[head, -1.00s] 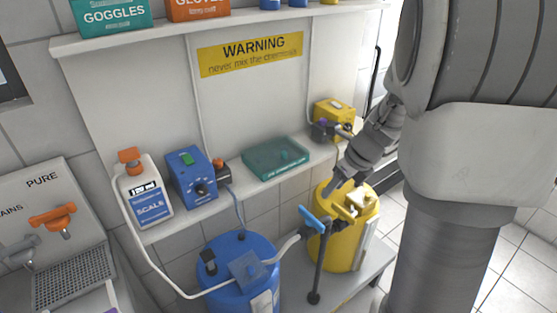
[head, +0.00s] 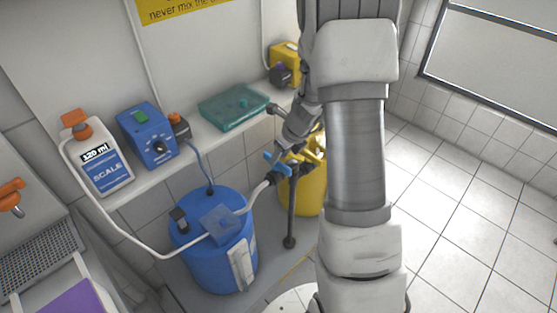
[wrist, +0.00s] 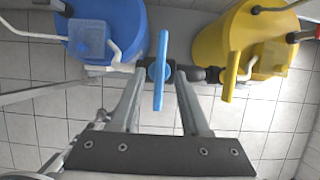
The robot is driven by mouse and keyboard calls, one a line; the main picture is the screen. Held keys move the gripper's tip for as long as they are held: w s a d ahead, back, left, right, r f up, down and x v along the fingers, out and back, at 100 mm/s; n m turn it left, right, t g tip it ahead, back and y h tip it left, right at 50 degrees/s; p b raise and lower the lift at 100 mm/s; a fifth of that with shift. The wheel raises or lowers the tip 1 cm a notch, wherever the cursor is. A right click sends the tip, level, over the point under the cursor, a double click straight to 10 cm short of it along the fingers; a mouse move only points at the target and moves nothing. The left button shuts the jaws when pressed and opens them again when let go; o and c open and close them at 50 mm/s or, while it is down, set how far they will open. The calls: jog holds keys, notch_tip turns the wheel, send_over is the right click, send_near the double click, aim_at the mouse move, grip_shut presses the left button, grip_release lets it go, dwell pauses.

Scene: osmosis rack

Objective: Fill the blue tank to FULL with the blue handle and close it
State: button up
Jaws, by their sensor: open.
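The blue tank (head: 190,258) stands on the low platform below the shelf, with a pale upright gauge strip (head: 242,265) on its front; its level cannot be read. The blue handle (head: 275,163) sits on the valve at the top of a thin stand, right of the tank. In the wrist view the blue handle (wrist: 160,92) lies lengthwise between the fingers of my open gripper (wrist: 160,72). I see gaps on both sides, so the fingers do not look closed on it. In the head view my gripper (head: 283,146) is partly hidden at the valve.
The yellow tank (head: 305,195) and yellow handle (wrist: 231,78) are close on the right. A white hose (head: 160,255) runs from the scale bottle (head: 100,160) to the blue tank. The shelf holds a blue box (head: 147,138) and a teal case (head: 235,106). Open floor lies right.

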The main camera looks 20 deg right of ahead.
jog(key=shift+x, duration=0.9)
jog(key=shift+c, duration=0.2)
grip_shut()
